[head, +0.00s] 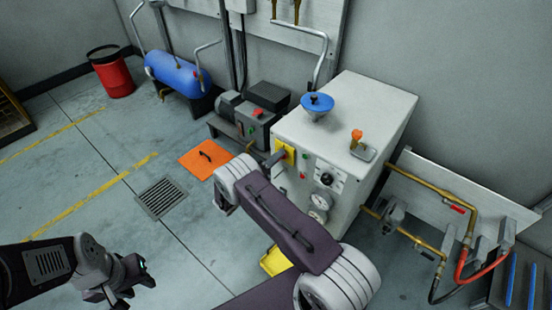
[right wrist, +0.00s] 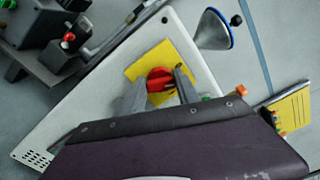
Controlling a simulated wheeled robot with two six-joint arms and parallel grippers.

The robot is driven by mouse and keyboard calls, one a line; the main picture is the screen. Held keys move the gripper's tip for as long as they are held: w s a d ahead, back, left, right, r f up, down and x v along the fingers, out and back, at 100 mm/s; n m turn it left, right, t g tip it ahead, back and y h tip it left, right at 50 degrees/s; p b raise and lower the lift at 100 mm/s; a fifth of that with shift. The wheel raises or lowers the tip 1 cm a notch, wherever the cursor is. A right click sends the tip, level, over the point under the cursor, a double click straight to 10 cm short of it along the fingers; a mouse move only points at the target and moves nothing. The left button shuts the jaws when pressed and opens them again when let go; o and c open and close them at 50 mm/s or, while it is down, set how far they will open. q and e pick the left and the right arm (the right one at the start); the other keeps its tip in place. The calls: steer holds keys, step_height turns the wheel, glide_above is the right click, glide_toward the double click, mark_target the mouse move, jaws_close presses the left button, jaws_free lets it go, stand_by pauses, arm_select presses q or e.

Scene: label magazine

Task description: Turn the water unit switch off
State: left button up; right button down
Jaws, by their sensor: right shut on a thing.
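The white cabinet (head: 345,125) stands right of centre in the head view. A yellow plate (head: 289,152) is on its front-left face, and it shows larger in the right wrist view (right wrist: 183,52). A red rotary switch (right wrist: 160,76) sits on this plate. My right gripper (right wrist: 161,90) is at the plate with a finger on each side of the red switch, shut on it. In the head view my right gripper (head: 275,158) is partly hidden by my own wrist. My left gripper (head: 128,286) hangs empty over the floor at lower left; its finger gap is unclear.
A blue funnel (head: 317,103) and an orange-handled valve (head: 357,138) are on the cabinet top. Gauges (head: 320,200) are on its front. A motor unit with a red knob (head: 258,113) stands behind left. Brass pipes (head: 430,190) are at right. Floor at left is mostly clear.

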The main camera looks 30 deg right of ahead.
steer(key=shift+f+n, duration=0.15)
steer(key=shift+n, duration=2.15)
steer(key=c, duration=0.9)
jaws_free()
steer(key=shift+a, duration=0.1)
steer(key=p+v, duration=0.1)
steer(key=v, duration=0.8)
